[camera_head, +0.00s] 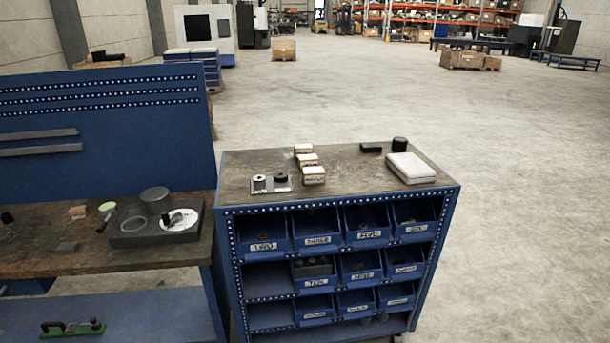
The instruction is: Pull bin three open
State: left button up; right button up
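Bin three (317,249) is a blue bin with a white label that seems to read "THREE". It sits in the top row of the blue bin cabinet (235,268), second from the left. It lies between the bin labelled "TWO" (264,254) and a bin whose label seems to read "FIVE" (368,243). Its front looks level with its neighbours. Its inside is dark, and I cannot tell what it holds. Neither of my grippers shows in the head view.
Small boxes (312,174), a white case (410,168) and dark parts stand on the cabinet's wooden top. Lower rows hold more labelled bins, with open space at their left. A blue workbench (40,260) stands left. Floor (530,210) at the right is clear.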

aim_at(318, 231)
jog(key=i+l+u, duration=0.1)
jog(key=i+l, duration=0.15)
jog(key=i+l+u, duration=0.1)
jog(key=l, duration=0.3)
jog(key=i+l+u, duration=0.1)
jog(key=i+l, duration=0.25)
